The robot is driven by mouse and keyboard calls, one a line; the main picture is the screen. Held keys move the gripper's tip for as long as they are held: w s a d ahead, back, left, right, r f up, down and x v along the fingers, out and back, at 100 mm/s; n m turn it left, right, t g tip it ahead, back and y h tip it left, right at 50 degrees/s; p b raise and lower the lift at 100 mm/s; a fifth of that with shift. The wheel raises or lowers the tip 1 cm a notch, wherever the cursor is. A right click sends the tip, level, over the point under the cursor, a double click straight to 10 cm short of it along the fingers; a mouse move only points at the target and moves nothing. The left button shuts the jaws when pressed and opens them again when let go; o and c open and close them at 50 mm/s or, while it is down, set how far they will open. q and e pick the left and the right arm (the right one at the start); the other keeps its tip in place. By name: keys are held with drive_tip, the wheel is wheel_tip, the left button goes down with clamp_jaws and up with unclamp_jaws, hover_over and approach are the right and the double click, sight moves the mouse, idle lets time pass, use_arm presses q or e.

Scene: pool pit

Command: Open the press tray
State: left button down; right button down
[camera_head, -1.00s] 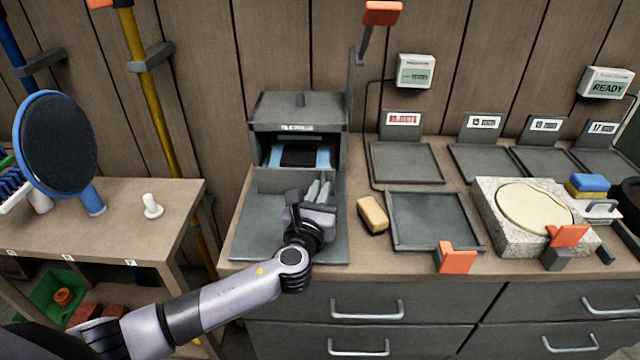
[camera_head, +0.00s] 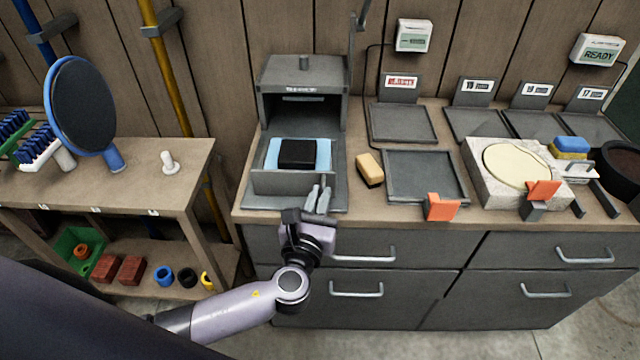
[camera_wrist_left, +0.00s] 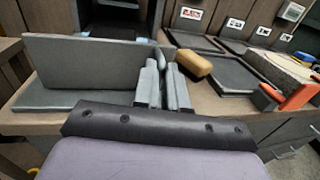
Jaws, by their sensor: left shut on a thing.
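The press (camera_head: 300,80) is a dark grey box at the back of the bench. Its tray (camera_head: 295,184) is drawn out in front, with a black block (camera_head: 297,154) on a light blue cloth (camera_head: 322,152) inside. My left gripper (camera_head: 318,198) is at the right end of the tray's front panel, shut on a part of the tray. In the left wrist view the fingers (camera_wrist_left: 163,85) close at the right end of the grey front panel (camera_wrist_left: 85,65); the gripped part itself is mostly hidden. My right gripper does not show.
A tan sponge (camera_head: 369,170) and a flat dark tray (camera_head: 432,175) lie right of the press. An orange-topped clip (camera_head: 441,207) sits at the bench edge. A side table with a round blue-rimmed paddle (camera_head: 82,105) stands left, across a gap.

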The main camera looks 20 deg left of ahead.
use_arm(q)
drive_tip(key=shift+s+d, duration=0.15)
drive_tip(key=c, duration=1.2)
unclamp_jaws()
drive_tip(key=s, duration=0.7)
drive_tip(key=shift+d, duration=0.25)
